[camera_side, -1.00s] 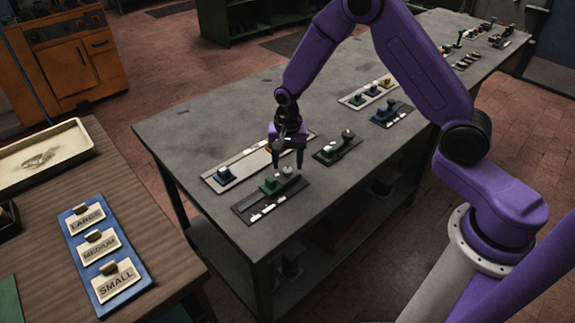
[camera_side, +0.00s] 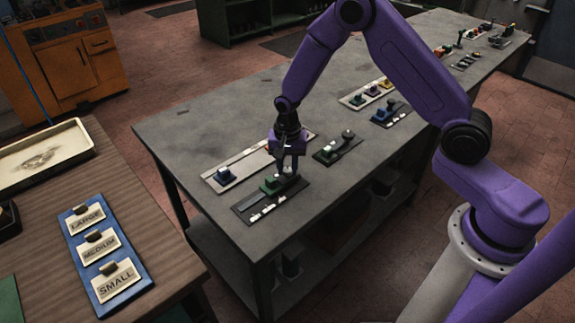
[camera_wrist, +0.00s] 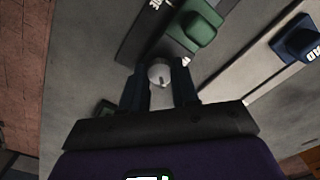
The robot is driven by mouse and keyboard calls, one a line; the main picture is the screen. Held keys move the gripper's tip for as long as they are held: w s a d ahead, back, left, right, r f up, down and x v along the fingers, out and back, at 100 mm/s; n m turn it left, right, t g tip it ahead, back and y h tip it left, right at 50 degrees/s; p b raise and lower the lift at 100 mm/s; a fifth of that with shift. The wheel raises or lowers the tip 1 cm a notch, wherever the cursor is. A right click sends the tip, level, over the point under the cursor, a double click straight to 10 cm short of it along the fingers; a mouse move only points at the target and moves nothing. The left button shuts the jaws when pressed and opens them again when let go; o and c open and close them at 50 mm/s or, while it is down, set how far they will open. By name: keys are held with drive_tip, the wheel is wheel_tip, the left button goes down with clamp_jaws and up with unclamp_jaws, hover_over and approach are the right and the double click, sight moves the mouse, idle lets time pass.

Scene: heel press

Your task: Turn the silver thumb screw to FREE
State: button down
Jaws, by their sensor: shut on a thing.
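The silver thumb screw (camera_wrist: 159,72) shows in the wrist view as a round pale knob with a dark mark on its face. It sits on a dark plate (camera_wrist: 150,38) beside a green block (camera_wrist: 198,27). My gripper (camera_wrist: 160,82) is shut on the knob, one finger on each side. In the side view my gripper (camera_side: 286,172) points down at the right end of the dark plate (camera_side: 262,208), and its fingers hide the knob. The green block (camera_side: 271,185) is just left of the fingers. I cannot read which label the knob's mark points to.
A pale plate with a blue block (camera_side: 224,174) lies behind and to the left. A dark plate with a green block (camera_side: 327,152) and a dark knob (camera_side: 348,134) lies to the right. Bare grey bench (camera_side: 190,135) is free at the left.

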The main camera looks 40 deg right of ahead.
drive_tip(key=shift+n, duration=0.3)
drive_tip(key=n, duration=0.3)
drive_tip(key=shift+n, duration=0.4)
drive_tip(key=n, duration=0.4)
drive_tip(key=shift+n, duration=0.3)
drive_tip(key=n, duration=0.8)
drive_tip(key=shift+n, duration=0.3)
drive_tip(key=c, duration=0.8)
unclamp_jaws()
drive_tip(key=shift+c, duration=0.2)
